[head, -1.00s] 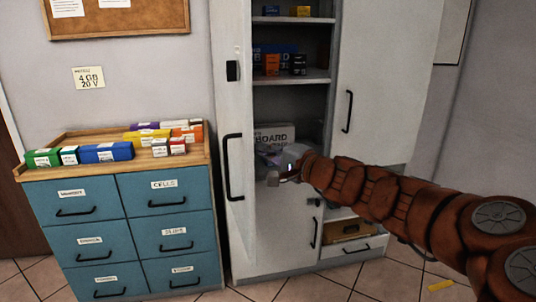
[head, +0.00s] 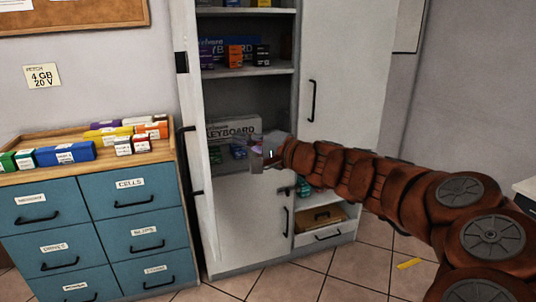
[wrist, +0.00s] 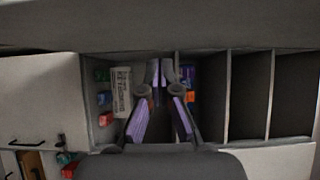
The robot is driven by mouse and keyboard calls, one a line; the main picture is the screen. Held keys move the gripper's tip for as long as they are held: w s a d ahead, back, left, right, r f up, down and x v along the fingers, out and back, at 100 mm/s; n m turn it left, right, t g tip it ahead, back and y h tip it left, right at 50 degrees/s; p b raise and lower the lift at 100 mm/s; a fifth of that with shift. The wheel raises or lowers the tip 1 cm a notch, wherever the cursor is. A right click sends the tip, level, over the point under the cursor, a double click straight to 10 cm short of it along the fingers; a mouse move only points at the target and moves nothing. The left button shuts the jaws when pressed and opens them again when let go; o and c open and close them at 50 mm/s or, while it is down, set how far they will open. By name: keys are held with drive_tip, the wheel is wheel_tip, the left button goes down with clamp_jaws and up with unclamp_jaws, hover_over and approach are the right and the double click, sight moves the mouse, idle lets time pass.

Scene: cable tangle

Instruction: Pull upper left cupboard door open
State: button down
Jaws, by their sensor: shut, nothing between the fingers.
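The upper left cupboard door (head: 205,130) stands swung out in the head view, seen nearly edge-on, with its black bar handle (head: 189,160) on the left. The shelves behind it are exposed. My gripper (head: 262,155) is in front of the open compartment, right of the door and apart from its handle. In the wrist view my gripper (wrist: 160,78) has its purple-padded fingers meeting at the tips, with nothing held. The door's handle cannot be made out in the wrist view.
A keyboard box (head: 234,130) and small boxes stand on the shelves. The upper right door (head: 345,70) is closed. A teal drawer unit (head: 100,225) with boxes on top stands left. A yellow item (head: 409,263) lies on the tiled floor (head: 335,285).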

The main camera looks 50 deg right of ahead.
drive_tip(key=s+a+b, duration=0.1)
drive_tip(key=s+a, duration=0.1)
drive_tip(key=s, duration=0.7)
drive_tip(key=shift+a, duration=0.25)
